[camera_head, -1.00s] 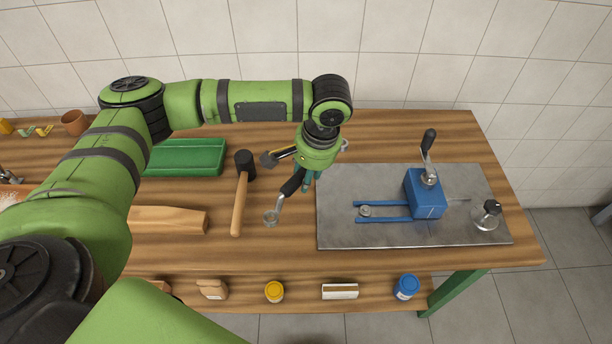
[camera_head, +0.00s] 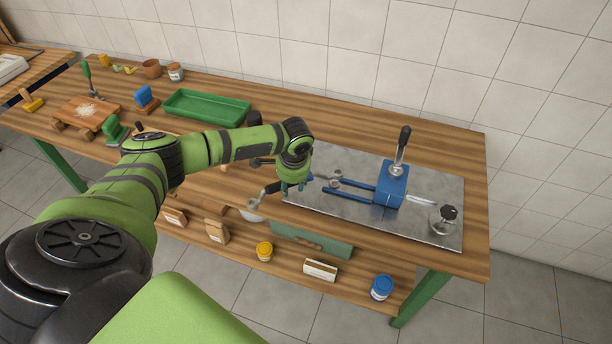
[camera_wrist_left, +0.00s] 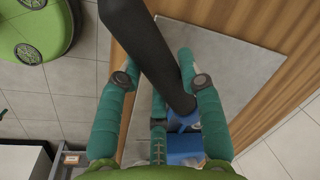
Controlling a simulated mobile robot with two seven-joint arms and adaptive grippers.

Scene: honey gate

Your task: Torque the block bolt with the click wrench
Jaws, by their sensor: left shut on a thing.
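My left gripper (camera_head: 293,184) is shut on the black handle of a wrench (camera_head: 272,188), at the left edge of the metal plate. The ring end points left and toward the front edge of the table. In the left wrist view the black handle (camera_wrist_left: 150,55) passes between the teal fingers (camera_wrist_left: 162,95). A blue part (camera_wrist_left: 182,121) shows just beyond the handle's lower end; I cannot tell what it belongs to. The blue block (camera_head: 391,185) with an upright black-gripped lever stands on the plate (camera_head: 420,222). A round bolt-like part (camera_head: 335,183) sits by its two blue rails. My right gripper is out of view.
Jars and boxes, such as a yellow jar (camera_head: 264,251), stand on the lower shelf.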

